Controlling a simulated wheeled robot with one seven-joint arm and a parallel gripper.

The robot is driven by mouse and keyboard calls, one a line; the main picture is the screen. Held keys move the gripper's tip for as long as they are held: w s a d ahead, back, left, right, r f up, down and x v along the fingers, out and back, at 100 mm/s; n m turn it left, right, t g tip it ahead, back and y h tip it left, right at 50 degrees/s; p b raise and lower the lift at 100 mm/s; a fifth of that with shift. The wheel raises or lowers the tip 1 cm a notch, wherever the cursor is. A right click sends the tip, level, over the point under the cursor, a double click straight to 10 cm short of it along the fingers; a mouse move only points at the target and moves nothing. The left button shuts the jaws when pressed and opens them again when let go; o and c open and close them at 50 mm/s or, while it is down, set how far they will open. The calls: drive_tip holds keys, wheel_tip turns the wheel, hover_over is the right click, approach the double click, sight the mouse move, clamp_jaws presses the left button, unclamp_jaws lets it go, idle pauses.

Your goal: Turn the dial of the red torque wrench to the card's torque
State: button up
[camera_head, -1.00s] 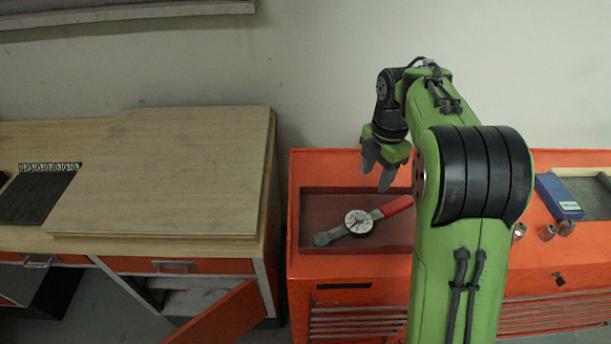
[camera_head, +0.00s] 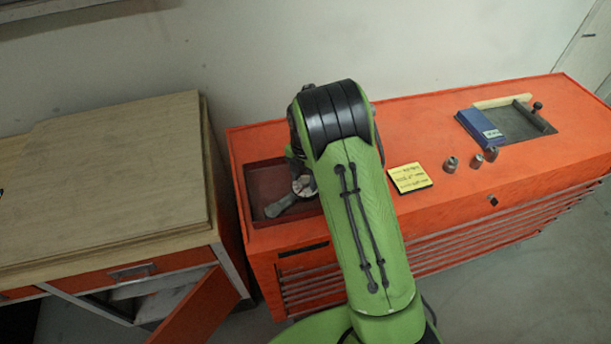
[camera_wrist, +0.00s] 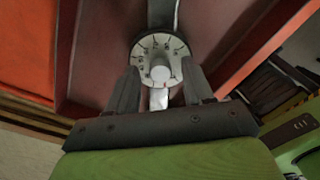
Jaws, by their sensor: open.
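The torque wrench lies in the recessed tray (camera_head: 257,184) of the orange cabinet. In the head view its grey end (camera_head: 280,207) and part of its dial (camera_head: 303,186) show; my arm hides the red handle. In the wrist view the round pale dial (camera_wrist: 146,47) with dark marks and a central knob (camera_wrist: 160,73) faces me. My gripper (camera_wrist: 160,78) is open, one finger on each side of the knob and the dial's near part. I cannot tell whether the fingers touch it. The yellow card (camera_head: 410,178) lies on the cabinet top; its writing is too small to read.
Several metal sockets (camera_head: 477,161) stand right of the card.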

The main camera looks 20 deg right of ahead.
clamp_jaws()
idle(0.3)
drive_tip(key=shift+m, duration=0.3)
drive_tip(key=m+b, duration=0.1)
drive_tip(key=m, duration=0.4)
drive_tip(key=shift+m+b, duration=0.3)
drive_tip(key=shift+b, duration=0.1)
drive_tip(key=m+b, duration=0.1)
drive_tip(key=m, duration=1)
drive_tip(key=shift+m, duration=0.4)
drive_tip(key=m, duration=0.5)
drive_tip(key=shift+b, duration=0.35)
drive_tip(key=shift+m, duration=0.3)
